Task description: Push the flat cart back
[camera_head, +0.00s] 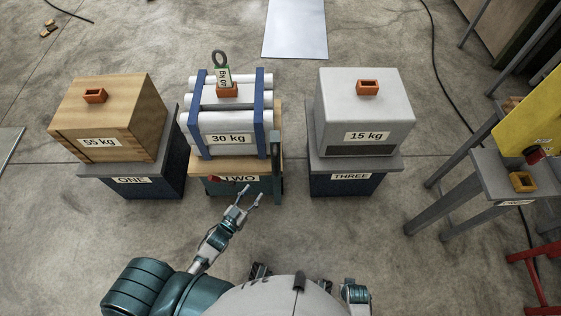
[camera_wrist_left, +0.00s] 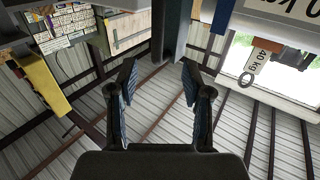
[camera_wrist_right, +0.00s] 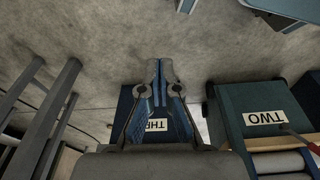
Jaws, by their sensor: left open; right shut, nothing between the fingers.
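My right gripper (camera_wrist_right: 158,64) is shut and empty.
A wooden crate (camera_head: 110,113) on stand ONE is left; a grey box (camera_head: 365,100) on stand THREE is right. A ringed weight tag (camera_head: 223,75) stands on the pipes. A grey table (camera_head: 487,172) is far right. Open floor lies behind the stands.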

